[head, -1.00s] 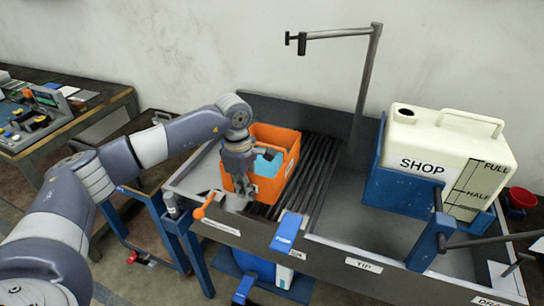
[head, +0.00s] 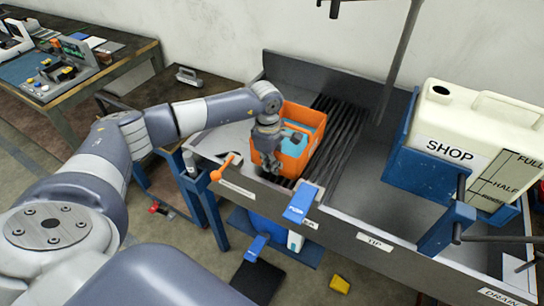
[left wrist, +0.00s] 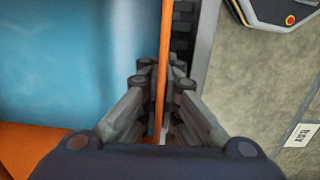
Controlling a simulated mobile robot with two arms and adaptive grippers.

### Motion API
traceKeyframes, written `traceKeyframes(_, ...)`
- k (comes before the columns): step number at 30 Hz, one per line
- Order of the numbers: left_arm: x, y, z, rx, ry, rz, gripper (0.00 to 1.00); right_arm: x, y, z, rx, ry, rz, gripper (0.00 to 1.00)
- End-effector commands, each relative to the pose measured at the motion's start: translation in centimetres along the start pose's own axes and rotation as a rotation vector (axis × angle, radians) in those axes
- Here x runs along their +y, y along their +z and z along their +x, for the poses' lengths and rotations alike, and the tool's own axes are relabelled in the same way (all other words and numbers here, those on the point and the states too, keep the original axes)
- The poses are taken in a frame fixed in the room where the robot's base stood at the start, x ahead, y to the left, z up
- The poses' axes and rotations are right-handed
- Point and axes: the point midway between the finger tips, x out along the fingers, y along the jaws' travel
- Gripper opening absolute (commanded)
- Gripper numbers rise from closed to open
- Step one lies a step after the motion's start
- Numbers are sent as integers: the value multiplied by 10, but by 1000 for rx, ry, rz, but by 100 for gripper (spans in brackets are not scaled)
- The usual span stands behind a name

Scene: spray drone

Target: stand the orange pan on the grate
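The orange pan (head: 294,168), pale blue inside (head: 306,122), sits upright at the left part of the dark barred grate (head: 345,135) in the grey bench. Bars show to its right and in front; I cannot tell whether its whole base rests on them. My left gripper (head: 268,160) is at the pan's near left side. In the left wrist view, its fingers (left wrist: 163,85) close in on both sides of the thin orange wall (left wrist: 164,50), with the blue inside to the left. My right gripper is not in view.
A white SHOP jug (head: 480,135) stands in a blue holder (head: 412,165) at the right. An orange-knobbed lever (head: 217,175) and a blue lever (head: 299,202) stick out along the bench front. A dark post (head: 402,60) rises behind. The bay right of the grate is clear.

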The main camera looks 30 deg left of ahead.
Motion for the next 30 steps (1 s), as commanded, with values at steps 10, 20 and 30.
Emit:
traceKeyframes(10, 2, -1, 23, -2, 8, 1, 0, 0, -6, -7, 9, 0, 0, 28)
traceKeyframes(20, -1, -2, 28, 0, -1, 0, 13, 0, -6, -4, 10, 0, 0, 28)
traceKeyframes(30, -1, -2, 27, 0, -2, 0, 13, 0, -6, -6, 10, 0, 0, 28)
